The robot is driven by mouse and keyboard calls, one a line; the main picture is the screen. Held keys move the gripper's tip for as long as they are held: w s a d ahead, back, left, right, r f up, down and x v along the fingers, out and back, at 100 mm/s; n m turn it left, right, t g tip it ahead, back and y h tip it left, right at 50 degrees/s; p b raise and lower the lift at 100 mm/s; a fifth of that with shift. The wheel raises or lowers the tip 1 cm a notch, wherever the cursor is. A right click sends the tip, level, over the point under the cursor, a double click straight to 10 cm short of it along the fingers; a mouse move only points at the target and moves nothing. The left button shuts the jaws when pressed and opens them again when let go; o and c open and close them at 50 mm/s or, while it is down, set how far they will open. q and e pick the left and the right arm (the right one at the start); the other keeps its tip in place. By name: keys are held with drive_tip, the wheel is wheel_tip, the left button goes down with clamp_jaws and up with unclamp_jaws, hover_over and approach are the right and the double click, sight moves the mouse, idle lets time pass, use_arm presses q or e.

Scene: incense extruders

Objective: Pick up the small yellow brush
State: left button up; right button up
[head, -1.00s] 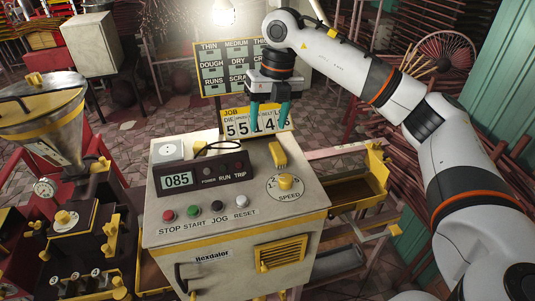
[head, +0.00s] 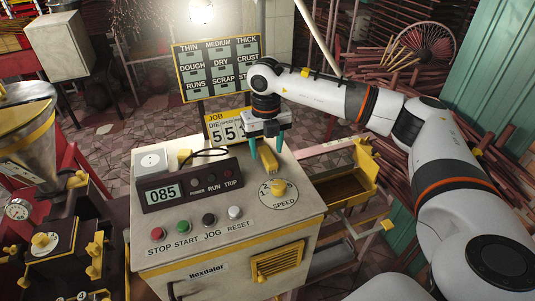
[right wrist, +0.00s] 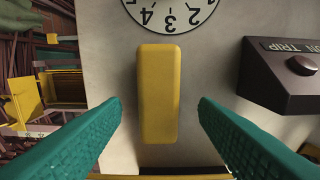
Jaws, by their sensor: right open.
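The small yellow brush (right wrist: 159,95) lies on the top of the control cabinet. In the right wrist view its plain yellow back faces me, between and below my two fingertips. In the head view the brush (head: 268,162) lies behind the speed knob, below my right gripper. My right gripper (head: 266,149) is open, pointing down above the brush, with its green fingers apart on either side of it. The open fingers also show in the right wrist view (right wrist: 160,103), with clear gaps to the brush. My left gripper is not in view.
The speed dial (right wrist: 172,8) is close beside the brush. The dark display box (head: 188,187) stands left of it on the cabinet (head: 222,238). A job sign (head: 226,114) stands behind. A yellow tray (head: 350,185) is at the right.

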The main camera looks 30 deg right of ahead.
sight(267, 153)
wheel_tip(267, 153, down, 2)
drive_tip(key=shift+s+d, duration=0.1)
drive_tip(key=shift+s, duration=0.05)
drive_tip(key=shift+f, duration=0.25)
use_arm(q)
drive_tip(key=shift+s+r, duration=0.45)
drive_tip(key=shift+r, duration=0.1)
use_arm(e)
drive_tip(key=c, duration=1.1)
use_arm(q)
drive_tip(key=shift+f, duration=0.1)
use_arm(e)
drive_tip(key=shift+o, duration=0.2)
drive_tip(key=shift+r, duration=0.1)
drive_tip(key=shift+r, duration=0.3)
wheel_tip(267, 153, up, 8)
drive_tip(key=b, duration=0.3)
drive_tip(key=shift+r, duration=0.25)
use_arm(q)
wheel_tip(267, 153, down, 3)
use_arm(e)
drive_tip(key=shift+r, duration=0.4)
